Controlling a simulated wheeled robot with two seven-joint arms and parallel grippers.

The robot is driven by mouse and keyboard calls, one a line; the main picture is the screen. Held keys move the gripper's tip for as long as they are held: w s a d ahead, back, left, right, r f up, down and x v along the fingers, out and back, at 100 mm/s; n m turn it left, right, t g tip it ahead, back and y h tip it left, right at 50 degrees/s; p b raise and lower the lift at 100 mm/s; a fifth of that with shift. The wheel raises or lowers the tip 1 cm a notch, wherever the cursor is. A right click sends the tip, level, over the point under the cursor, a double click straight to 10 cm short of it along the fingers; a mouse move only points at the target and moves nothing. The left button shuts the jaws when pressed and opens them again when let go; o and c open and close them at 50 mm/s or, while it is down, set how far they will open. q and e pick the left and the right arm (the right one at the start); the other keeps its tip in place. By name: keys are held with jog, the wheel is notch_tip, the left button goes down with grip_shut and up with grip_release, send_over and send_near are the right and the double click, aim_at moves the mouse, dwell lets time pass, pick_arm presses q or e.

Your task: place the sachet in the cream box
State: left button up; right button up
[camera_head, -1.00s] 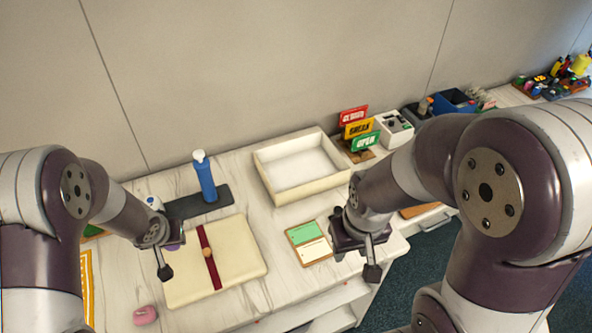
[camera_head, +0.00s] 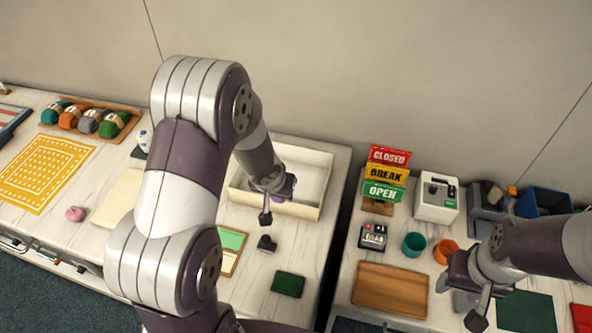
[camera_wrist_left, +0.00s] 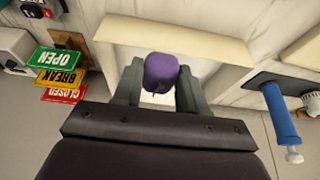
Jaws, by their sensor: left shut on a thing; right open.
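The cream box (camera_head: 316,190) stands open on the table against the back wall. Its wall also shows in the left wrist view (camera_wrist_left: 175,37). My left gripper (camera_head: 267,205) is over the box's front part in the head view. In the left wrist view my left gripper (camera_wrist_left: 161,85) is shut on the purple sachet (camera_wrist_left: 161,70), with the box's pale inside behind it. In the head view only a bit of the purple sachet shows beside the gripper. My right gripper (camera_head: 468,300) is open and empty over the right-hand table, at the lower right.
Stacked CLOSED, BREAK and OPEN signs (camera_head: 385,175) stand right of the box, across a gap between tables. A wooden board (camera_head: 390,289), teal cup (camera_head: 413,244) and orange cup (camera_head: 446,251) are on the right table.

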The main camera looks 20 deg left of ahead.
pick_arm(q)
jog(key=shift+w+a+f, duration=0.15)
jog(key=shift+w, duration=0.25)
jog(key=shift+w+a+f, duration=0.1)
jog(key=shift+w+a, duration=0.05)
jog(key=shift+w, duration=0.25)
jog(key=w+a+f+p, duration=0.1)
jog(key=w+a, duration=0.1)
jog(key=w+a+f+p, duration=0.1)
jog(key=w+f+p, duration=0.1)
jog(key=w+a+f+p, duration=0.2)
jog(key=shift+w+a, duration=0.2)
jog(key=shift+a, duration=0.1)
jog(key=shift+a+f+p, duration=0.2)
jog(key=shift+p, duration=0.1)
notch_tip(320, 180, down, 4)
jog(key=shift+r+b, duration=0.1)
jog(key=shift+b, duration=0.85)
jog(key=shift+w+f, duration=0.15)
jog(key=shift+f, duration=0.15)
pick_arm(e)
jog(key=r, duration=0.1)
jog(key=s+r, duration=0.1)
jog(key=r, duration=0.2)
jog(key=shift+s+a+r, duration=0.15)
jog(key=shift+a+r, duration=0.05)
jog(key=shift+a, duration=0.05)
jog(key=shift+s, duration=0.15)
